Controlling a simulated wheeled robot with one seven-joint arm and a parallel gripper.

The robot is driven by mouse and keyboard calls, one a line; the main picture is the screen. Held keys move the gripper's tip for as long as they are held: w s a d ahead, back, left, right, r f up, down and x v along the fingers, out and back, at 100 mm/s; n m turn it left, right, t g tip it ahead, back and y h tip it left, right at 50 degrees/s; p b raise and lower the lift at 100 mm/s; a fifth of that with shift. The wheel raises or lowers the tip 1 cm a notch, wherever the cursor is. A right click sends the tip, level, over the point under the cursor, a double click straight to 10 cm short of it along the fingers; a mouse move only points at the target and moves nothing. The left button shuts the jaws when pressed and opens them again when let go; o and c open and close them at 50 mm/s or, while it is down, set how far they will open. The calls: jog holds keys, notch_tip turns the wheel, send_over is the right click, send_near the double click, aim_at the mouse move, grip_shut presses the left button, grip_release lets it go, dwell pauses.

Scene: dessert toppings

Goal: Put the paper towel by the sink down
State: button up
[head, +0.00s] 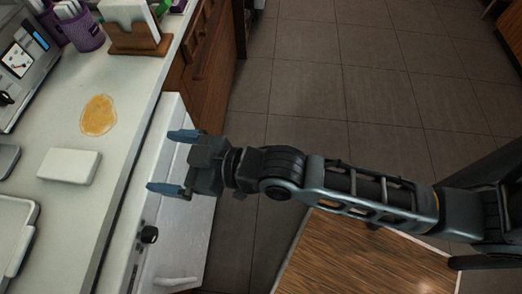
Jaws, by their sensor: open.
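My gripper (172,162) is open, its two blue-grey fingers apart with nothing visible between them. It points left and shows over the white appliance front beside the counter edge. I see no paper towel roll and no sink in this view. White paper sheets (127,10) stand in a wooden holder (138,40) at the top of the counter, well away from my gripper; I cannot tell if these are the paper towel. A white rounded block (69,165) lies on the counter left of my gripper.
The pale counter (130,95) has an orange-brown spill (98,115) on it. Purple mesh cups (82,30) and a grey machine (25,60) stand at upper left. A white appliance (170,235) with a black knob is below the gripper. Tiled floor (340,90) is clear.

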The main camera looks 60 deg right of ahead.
jog(key=s+d+r+m+h, duration=0.1)
jog(key=s+d+r, duration=0.1)
jog(key=s, duration=0.6)
jog(key=s+d+r+m+h, duration=0.1)
jog(key=s+d+r+h, duration=0.1)
jog(key=s, duration=0.7)
jog(key=s+d+r+m+h, duration=0.1)
jog(key=s+d+r, duration=0.2)
jog(key=s, duration=0.5)
jog(key=shift+s+d+m+h, duration=0.3)
jog(key=shift+s+d, duration=0.1)
jog(key=shift+d, duration=0.1)
jog(key=shift+c, duration=0.4)
